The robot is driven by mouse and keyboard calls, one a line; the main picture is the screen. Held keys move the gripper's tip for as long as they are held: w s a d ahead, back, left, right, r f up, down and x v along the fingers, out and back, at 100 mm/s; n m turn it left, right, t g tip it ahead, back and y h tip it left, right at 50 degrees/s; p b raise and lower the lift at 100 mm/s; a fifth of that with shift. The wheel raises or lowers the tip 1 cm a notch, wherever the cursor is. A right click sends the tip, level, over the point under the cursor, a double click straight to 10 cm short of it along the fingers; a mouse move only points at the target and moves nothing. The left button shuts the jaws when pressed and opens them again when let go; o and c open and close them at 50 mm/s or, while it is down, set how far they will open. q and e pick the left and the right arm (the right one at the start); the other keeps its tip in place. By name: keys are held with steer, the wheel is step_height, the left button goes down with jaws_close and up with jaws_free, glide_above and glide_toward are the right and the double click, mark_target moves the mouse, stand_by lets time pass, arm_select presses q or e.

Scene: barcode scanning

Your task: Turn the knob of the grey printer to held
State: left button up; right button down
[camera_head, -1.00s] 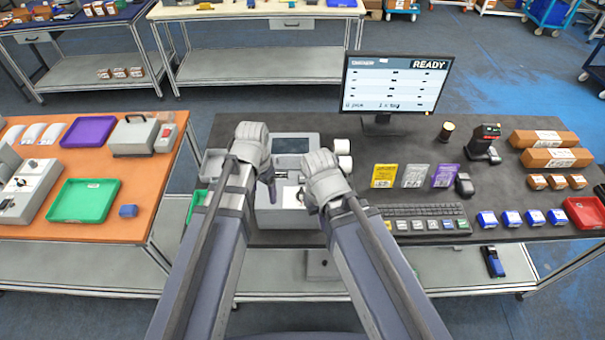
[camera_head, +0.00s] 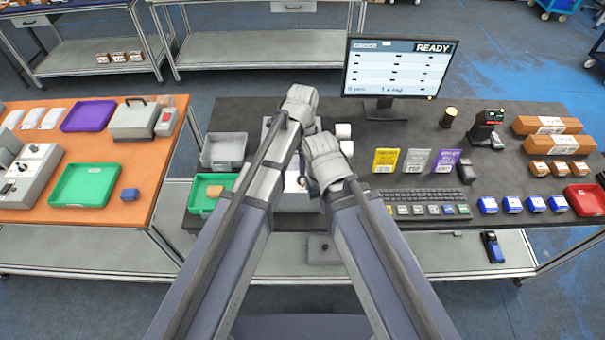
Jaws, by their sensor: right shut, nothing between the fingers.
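The grey printer (camera_head: 292,202) stands on the dark table in front of me, mostly hidden behind my two arms. Only slivers of its pale casing show between and beside them. Its knob is hidden from view. My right gripper (camera_head: 322,162) is over the printer's right side, shut and empty, its fingertips mostly hidden by its own body. My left gripper (camera_head: 299,106) is over the printer's far part, just beyond the right one and close to it. Its fingers are hidden, so its opening does not show.
A monitor (camera_head: 399,70) reading READY stands behind, to the right. A keyboard (camera_head: 430,195) and colored pouches (camera_head: 417,160) lie right of the printer. A grey bin (camera_head: 224,150) and a green tray (camera_head: 200,197) with a tan block are on the left.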

mark_target(302, 178)
arm_select(q)
step_height(302, 178, down, 7)
steer(key=b, duration=0.6)
steer(key=shift+r, duration=0.1)
steer(key=shift+c, duration=0.2)
jaws_close()
